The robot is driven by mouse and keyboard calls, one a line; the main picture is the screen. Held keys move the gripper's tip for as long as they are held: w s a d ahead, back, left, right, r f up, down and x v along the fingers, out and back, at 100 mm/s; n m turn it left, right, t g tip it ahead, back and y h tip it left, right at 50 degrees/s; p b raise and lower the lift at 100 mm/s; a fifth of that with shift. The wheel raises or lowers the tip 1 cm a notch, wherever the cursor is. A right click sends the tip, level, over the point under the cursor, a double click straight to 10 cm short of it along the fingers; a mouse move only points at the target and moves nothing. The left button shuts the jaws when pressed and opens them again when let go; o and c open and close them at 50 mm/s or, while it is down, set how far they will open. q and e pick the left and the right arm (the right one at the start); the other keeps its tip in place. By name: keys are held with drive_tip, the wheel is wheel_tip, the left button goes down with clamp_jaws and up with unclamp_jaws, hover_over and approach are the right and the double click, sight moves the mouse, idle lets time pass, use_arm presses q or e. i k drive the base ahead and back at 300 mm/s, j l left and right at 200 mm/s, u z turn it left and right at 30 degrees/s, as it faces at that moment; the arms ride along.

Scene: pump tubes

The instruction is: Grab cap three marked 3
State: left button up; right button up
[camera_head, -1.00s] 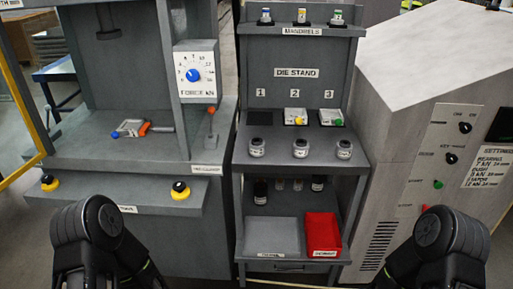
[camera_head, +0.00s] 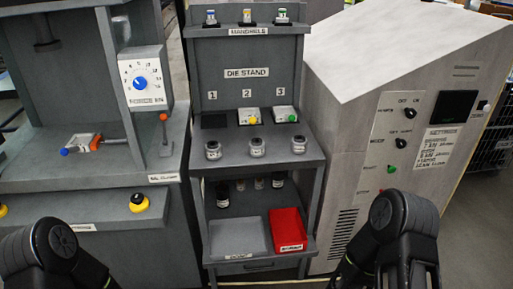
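On the die stand's front ledge stand three small dark jar-like pieces with pale tops. They are a left one (camera_head: 213,150), a middle one (camera_head: 257,147) and a right one (camera_head: 299,145), which stands in front of slot label 3 (camera_head: 281,92). Any marks on them are too small to read, so I cannot tell for certain which is cap three. All stand upright with nothing touching them. Only black rounded links of my arms show at the bottom left and bottom right. My grippers' fingertips are out of view.
Dies with yellow (camera_head: 248,117) and green (camera_head: 285,115) knobs sit behind the pieces. Mandrels (camera_head: 247,17) stand on the top shelf. A red tray (camera_head: 287,229) and grey tray (camera_head: 238,237) lie below. A press (camera_head: 90,160) stands left, a grey cabinet (camera_head: 385,80) right.

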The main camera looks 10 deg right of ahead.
sight(297, 149)
drive_tip(key=z, duration=1.25)
drive_tip(key=i, duration=1.1)
